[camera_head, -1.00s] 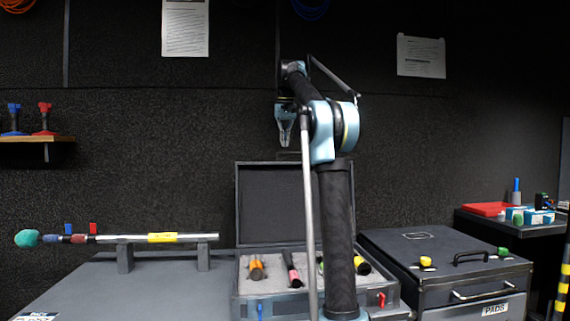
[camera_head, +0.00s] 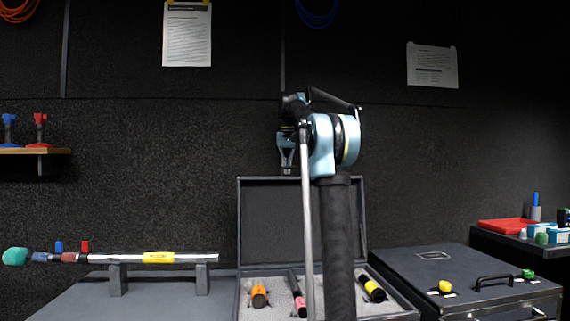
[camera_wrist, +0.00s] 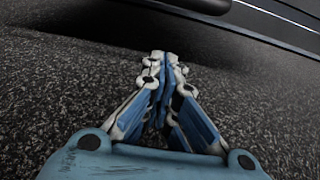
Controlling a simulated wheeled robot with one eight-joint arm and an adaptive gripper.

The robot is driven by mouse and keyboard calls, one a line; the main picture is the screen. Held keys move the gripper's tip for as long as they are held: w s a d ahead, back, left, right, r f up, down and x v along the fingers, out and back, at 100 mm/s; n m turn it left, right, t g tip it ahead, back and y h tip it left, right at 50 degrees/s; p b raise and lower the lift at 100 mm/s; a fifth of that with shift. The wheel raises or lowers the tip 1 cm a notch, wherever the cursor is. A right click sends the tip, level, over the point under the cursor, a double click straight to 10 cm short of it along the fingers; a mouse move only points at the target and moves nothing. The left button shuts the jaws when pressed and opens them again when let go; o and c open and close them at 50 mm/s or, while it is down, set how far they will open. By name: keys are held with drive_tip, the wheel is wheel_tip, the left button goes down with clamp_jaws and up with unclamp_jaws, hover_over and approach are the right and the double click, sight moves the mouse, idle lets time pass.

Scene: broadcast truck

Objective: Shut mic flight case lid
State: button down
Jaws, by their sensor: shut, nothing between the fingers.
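The mic flight case (camera_head: 395,308) stands open on the bench in the head view. Its dark lid (camera_head: 270,205) stands upright at the back. Grey foam inside holds several microphones, among them an orange-banded one (camera_head: 259,295), a pink-banded one (camera_head: 297,292) and a yellow-banded one (camera_head: 372,288). My arm hides part of the case and lid. My gripper (camera_head: 287,172) is just above the lid's top edge, its fingers together and empty. In the wrist view my gripper (camera_wrist: 165,65) shows its fingers meeting, with a dark edge (camera_wrist: 270,28), probably the lid's, beyond them.
Left of the case a boom pole (camera_head: 160,258) rests on two grey stands. Right of it is a closed dark case (camera_head: 425,265) with a handle. A red tray (camera_head: 505,226) lies at far right. The dark textured wall is close behind the lid.

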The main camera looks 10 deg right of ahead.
wheel_tip(320, 180, down, 4)
drive_tip(key=shift+w+r, duration=0.1)
drive_tip(key=shift+s+r, duration=0.2)
drive_tip(key=shift+s, duration=0.7)
drive_tip(key=shift+s+r, duration=0.2)
drive_tip(key=shift+s, duration=0.7)
drive_tip(key=shift+d, duration=0.1)
